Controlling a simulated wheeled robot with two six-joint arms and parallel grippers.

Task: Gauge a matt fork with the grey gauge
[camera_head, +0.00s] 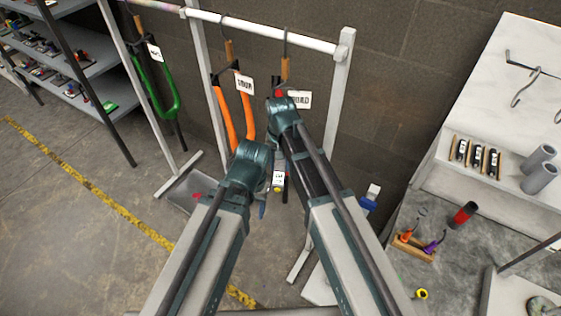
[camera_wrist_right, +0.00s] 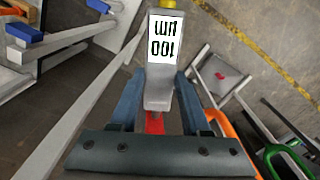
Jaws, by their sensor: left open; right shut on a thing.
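The grey gauge (camera_wrist_right: 158,92), with a white display, red part and yellow end, is between the blue fingers of my right gripper (camera_wrist_right: 158,78). The gauge also shows small below my right wrist in the head view (camera_head: 279,179). My left gripper (camera_head: 262,209) is open, mostly hidden by its wrist, close to the gauge's left. Forks hang on the rack: a green one (camera_head: 168,98), an orange one (camera_head: 229,118), and a third (camera_head: 285,68), mostly hidden behind my right wrist. Their tags are too small to read surely, so I cannot tell which is matt.
The white rack (camera_head: 335,95) stands before a block wall. A tray with a red spot (camera_head: 183,190) lies below. Shelves (camera_head: 85,65) stand left. A bench (camera_head: 480,185) with grey cylinders and hooks is right. A red cylinder (camera_head: 465,215) stands nearby. Floor at left is clear.

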